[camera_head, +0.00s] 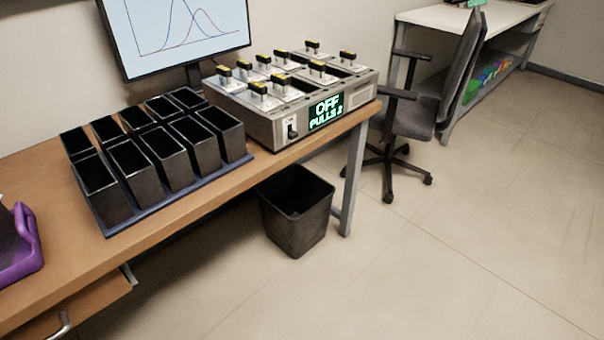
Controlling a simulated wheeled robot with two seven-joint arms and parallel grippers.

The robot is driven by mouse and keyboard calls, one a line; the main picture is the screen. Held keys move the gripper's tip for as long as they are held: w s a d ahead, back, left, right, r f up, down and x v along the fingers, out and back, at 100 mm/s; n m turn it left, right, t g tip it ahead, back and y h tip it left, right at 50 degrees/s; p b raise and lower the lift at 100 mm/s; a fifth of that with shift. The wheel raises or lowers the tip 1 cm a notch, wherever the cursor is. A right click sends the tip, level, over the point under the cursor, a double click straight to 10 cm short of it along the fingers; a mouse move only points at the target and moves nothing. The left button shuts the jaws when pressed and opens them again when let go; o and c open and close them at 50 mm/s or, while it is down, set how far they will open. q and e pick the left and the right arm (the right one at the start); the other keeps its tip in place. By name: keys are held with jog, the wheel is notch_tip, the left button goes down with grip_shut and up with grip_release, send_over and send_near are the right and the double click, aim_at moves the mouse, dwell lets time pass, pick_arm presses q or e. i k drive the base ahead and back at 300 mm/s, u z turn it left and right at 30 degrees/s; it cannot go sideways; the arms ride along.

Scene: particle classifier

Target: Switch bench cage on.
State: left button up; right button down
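The bench cage (262,131) is a grey metal box at the right end of the wooden table. Several black levers with yellow tops (258,91) stand on its top. Its front has a small black toggle switch (292,131) at the left and a dark display (326,111) with green text reading "OFF" and what looks like "PULLS 2". Neither of my grippers shows in the head view.
Several black open bins (146,180) stand on a blue tray (176,203) left of the box. A monitor (180,35) is behind. A purple-handled container (25,245) is at the left edge. A black waste bin (297,218) and an office chair (415,112) stand on otherwise open floor.

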aim_at(293, 134)
jog(key=z, duration=0.15)
jog(key=k, duration=0.1)
jog(key=u, duration=0.8)
jog(key=i, duration=0.9)
jog(key=z, duration=0.5)
